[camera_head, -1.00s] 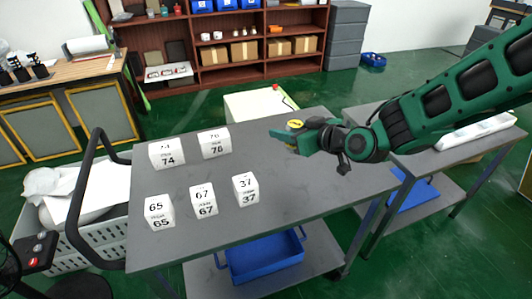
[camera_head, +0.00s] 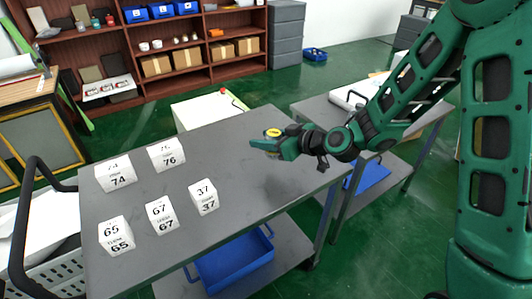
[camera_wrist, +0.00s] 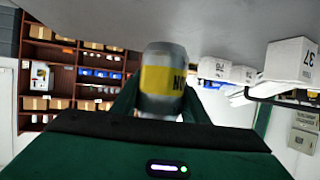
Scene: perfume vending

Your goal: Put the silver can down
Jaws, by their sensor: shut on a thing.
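The silver can (camera_wrist: 163,75) with a yellow label band is held between the green fingers of my gripper in the wrist view. In the head view only a small part of the can (camera_head: 273,132), with yellow on it, shows above my gripper (camera_head: 268,146). The gripper is shut on the can over the back right part of the grey table (camera_head: 255,185). I cannot tell whether the can touches the tabletop.
Several white numbered cubes stand on the left half of the table, among them cube 37 (camera_head: 204,197) and cube 76 (camera_head: 166,156). The right side of the tabletop is bare. A second grey table (camera_head: 318,113) stands to the right. A blue bin (camera_head: 235,262) is below.

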